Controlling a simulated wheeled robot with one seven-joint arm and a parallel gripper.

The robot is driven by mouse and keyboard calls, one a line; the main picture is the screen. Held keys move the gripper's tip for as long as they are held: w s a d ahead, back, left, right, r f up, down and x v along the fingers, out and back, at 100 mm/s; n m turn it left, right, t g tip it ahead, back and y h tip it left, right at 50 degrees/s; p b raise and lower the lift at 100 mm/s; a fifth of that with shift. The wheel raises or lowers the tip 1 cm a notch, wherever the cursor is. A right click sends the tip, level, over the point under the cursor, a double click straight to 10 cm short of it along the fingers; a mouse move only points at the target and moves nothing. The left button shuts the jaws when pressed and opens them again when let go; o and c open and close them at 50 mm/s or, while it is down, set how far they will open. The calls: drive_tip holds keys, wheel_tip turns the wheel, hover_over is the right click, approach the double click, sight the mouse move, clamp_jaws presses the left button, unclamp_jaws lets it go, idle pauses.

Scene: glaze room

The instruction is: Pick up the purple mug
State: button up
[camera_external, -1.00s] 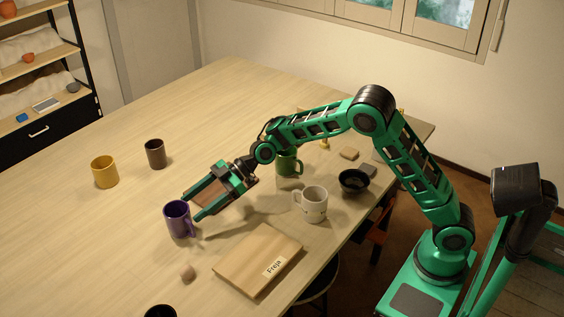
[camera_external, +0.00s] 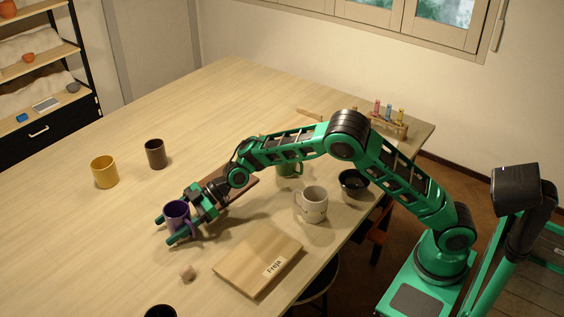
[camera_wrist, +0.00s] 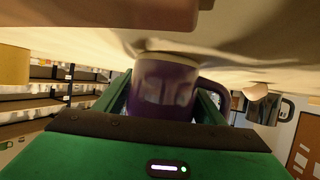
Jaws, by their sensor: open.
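The purple mug (camera_external: 177,214) stands upright on the table in the external view. My gripper (camera_external: 167,230) is open and low, with one finger on each side of the mug. In the wrist view the purple mug (camera_wrist: 163,88) fills the space between the green fingers, with its handle on the right side. I cannot tell whether either finger touches it. The mug's lower part is partly hidden by the near finger in the external view.
A yellow mug (camera_external: 105,172) and a brown cup (camera_external: 155,154) stand beyond the gripper.

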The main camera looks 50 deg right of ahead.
drive_tip(key=shift+a, duration=0.15)
drive_tip(key=c, duration=0.9)
drive_tip(key=shift+r, duration=0.1)
